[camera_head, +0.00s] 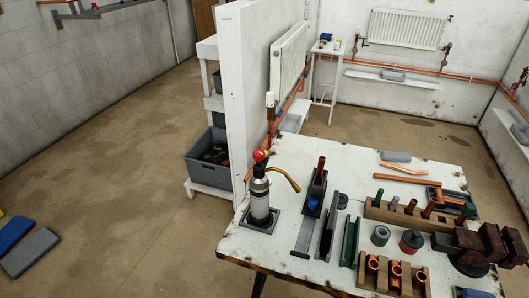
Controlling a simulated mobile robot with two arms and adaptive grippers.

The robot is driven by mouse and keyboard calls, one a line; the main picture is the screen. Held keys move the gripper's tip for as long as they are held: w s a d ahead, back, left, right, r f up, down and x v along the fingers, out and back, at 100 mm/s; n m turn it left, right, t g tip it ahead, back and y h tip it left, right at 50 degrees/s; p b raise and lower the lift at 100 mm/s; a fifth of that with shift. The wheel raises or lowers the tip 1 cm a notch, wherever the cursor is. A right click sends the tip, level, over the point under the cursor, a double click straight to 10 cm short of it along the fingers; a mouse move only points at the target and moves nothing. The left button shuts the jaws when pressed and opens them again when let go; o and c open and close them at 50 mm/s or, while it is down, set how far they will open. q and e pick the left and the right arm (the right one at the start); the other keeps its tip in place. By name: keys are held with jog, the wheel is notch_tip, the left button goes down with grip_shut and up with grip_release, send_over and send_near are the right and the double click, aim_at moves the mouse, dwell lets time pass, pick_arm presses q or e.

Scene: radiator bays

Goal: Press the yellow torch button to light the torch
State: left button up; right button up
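The torch (259,200) stands upright in a dark square holder (261,222) at the left end of the white worktable. It has a pale grey cylinder, a dark upper part and a red knob (261,155) on top. A yellowish bent burner tube (286,178) reaches out to the right. A separate yellow button cannot be clearly made out at this size. No flame shows at the tube's end. Neither of my grippers is in view, and nothing touches the torch.
The white worktable (300,152) holds metal channels, a wooden rack of copper fittings (392,278), small tins and a dark vise (480,245). A white partition (243,90) rises just behind the torch. Open floor lies to the left.

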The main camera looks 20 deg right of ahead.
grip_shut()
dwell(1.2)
